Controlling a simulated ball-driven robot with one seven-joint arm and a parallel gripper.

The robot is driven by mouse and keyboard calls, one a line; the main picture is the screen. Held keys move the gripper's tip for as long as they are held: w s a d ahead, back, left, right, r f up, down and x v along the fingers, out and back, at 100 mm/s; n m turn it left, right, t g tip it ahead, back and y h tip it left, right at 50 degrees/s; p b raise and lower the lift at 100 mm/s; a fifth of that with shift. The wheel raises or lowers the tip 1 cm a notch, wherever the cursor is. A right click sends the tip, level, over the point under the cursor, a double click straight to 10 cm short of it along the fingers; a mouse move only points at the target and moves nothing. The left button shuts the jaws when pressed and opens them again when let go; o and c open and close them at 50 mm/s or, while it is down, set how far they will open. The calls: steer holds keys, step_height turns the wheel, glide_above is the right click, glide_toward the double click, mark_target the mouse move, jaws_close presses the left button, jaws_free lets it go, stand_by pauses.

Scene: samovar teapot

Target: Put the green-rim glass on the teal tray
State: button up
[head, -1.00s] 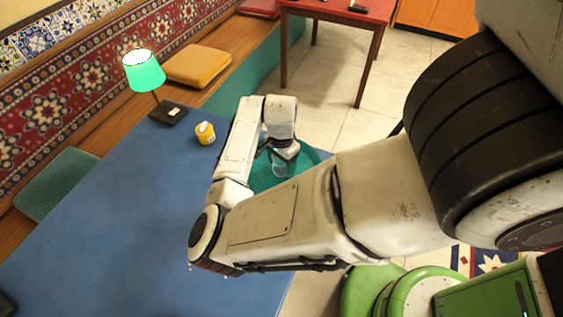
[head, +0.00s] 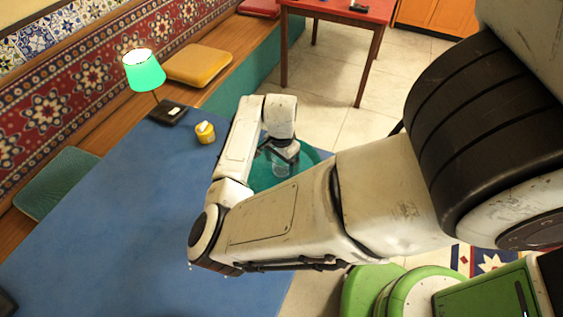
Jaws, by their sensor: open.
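The teal tray (head: 311,157) lies at the far right corner of the blue table, partly hidden behind my arm. A clear glass (head: 279,170) stands on or just over the tray, directly under my gripper (head: 283,158). Its rim is hidden by the fingers, so I cannot see its colour. My gripper points down and is open around or just above the glass. Whether the fingers touch it is too small to tell.
A small yellow pot (head: 205,133) and a lamp with a green shade (head: 144,71) stand left of the tray on the blue table (head: 110,220). The table's left and middle are clear. A red table (head: 345,10) stands behind, across the floor.

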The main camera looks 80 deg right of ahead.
steer(key=w+d+r+n+h, duration=0.1)
steer(key=d+r+n+h, duration=0.2)
steer(key=r, duration=0.5)
steer(key=w+d+r+n+h, duration=0.1)
steer(key=w+r+n+h, duration=0.1)
steer(key=r+n, duration=0.5)
steer(key=s+a+f+n+y, duration=0.1)
steer(key=a+f+n, duration=0.3)
steer(key=a, duration=0.5)
steer(key=s+a+f+n+y, duration=0.1)
steer(key=a+f+n, duration=0.3)
steer(key=a, duration=0.6)
steer(key=s+a+f+n+t+y, duration=0.1)
steer(key=a+f+n, duration=0.3)
steer(key=a, duration=0.6)
steer(key=shift+s+a+f+n+y, duration=0.1)
steer(key=shift+s+f+n+y, duration=0.1)
steer(key=shift+n+y, duration=0.3)
steer(key=shift+s+f+n+y, duration=0.1)
steer(key=shift+s+n+y, duration=0.05)
steer(key=shift+n+y, duration=0.3)
